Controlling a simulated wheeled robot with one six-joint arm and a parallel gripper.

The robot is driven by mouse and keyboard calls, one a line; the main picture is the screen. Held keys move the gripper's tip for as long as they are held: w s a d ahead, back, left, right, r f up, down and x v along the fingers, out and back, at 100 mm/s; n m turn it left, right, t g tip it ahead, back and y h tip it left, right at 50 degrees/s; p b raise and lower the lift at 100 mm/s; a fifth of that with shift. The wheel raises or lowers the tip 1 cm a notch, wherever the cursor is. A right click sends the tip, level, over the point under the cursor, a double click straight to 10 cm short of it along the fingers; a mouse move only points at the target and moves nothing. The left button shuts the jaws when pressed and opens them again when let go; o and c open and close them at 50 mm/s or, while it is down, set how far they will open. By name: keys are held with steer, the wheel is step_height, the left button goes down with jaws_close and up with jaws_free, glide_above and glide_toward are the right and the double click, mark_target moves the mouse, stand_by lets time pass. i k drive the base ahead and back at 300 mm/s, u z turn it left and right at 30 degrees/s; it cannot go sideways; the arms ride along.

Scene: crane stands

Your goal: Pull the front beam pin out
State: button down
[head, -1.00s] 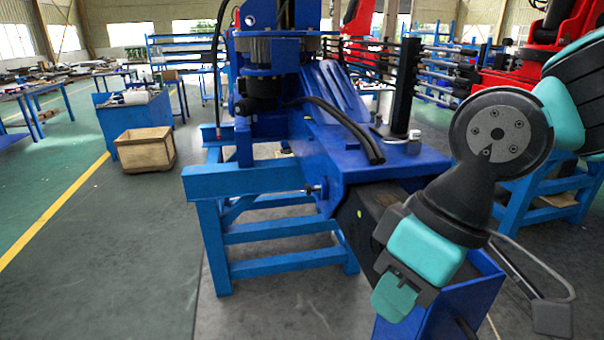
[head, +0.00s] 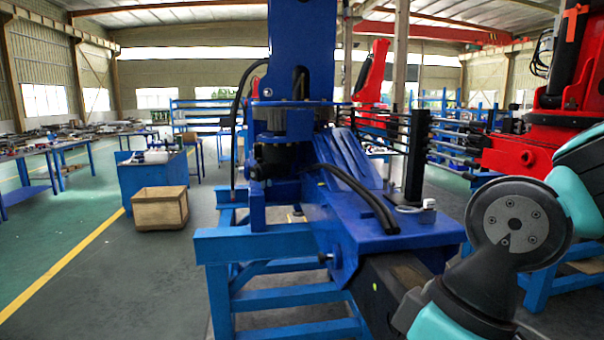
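A small pin end (head: 325,257) sticks out of the left side of the blue crane beam (head: 385,236), near the beam's front end. A dark inner beam section (head: 388,288) comes out of that front end toward me. My arm's wrist is at the lower right, in front of the beam. My gripper's fingers are below the bottom edge of the picture, so I cannot see them or what they hold. No contact between my arm and the pin shows; the pin end looks clear.
A blue stand (head: 262,245) carries the crane. Black hoses (head: 355,197) lie over the beam. A wooden crate (head: 160,208) and a blue cabinet (head: 152,173) stand left. A red crane (head: 535,152) is at right.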

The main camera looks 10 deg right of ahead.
mark_target(322, 258)
steer(key=u, duration=0.05)
steer(key=k, duration=0.5)
steer(key=u, duration=1.8)
steer(key=i, duration=1.2)
steer(key=z, duration=1.9)
